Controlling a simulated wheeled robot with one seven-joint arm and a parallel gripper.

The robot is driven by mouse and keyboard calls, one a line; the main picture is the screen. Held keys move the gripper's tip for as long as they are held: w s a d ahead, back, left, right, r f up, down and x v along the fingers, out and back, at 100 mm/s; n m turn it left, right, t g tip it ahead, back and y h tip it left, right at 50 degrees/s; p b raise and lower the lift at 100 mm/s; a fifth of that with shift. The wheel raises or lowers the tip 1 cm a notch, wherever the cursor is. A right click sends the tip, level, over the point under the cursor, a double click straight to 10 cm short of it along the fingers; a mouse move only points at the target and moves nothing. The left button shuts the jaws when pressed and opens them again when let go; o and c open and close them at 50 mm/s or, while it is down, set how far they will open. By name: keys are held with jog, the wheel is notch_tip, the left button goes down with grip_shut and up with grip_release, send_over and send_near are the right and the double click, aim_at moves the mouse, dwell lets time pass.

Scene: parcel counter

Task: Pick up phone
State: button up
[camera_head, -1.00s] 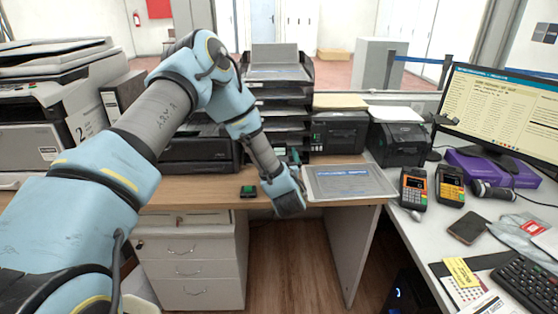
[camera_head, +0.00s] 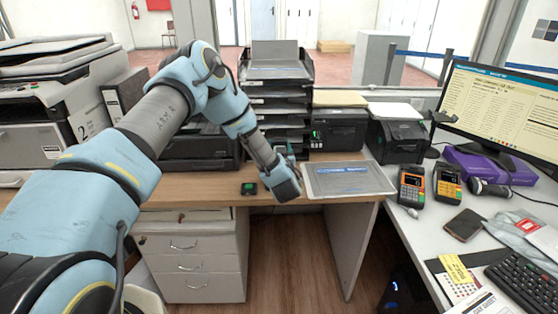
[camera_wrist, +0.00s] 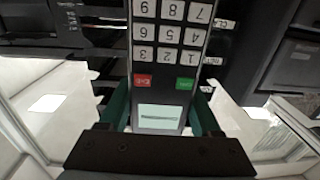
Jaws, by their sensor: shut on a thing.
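The phone (camera_wrist: 170,60) is a grey handset with white number keys, a red key, a green key and a small lit screen. It fills the upper middle of the wrist view, upside down, with its screen end towards my gripper. My gripper (camera_wrist: 160,108) has dark green fingers on both sides of the phone, shut on it near the screen. In the head view my gripper (camera_head: 289,155) is above the back desk, in front of the paper trays. Its wrist hides most of the phone there.
A clear-topped sheet tray (camera_head: 347,180) lies just right of my gripper. Stacked black trays (camera_head: 275,85) and a printer (camera_head: 338,130) stand behind. A dark smartphone (camera_head: 465,225) and card terminals (camera_head: 410,186) lie right.

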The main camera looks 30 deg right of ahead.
jog(key=c, duration=0.9)
grip_shut()
jog(key=shift+r, duration=0.15)
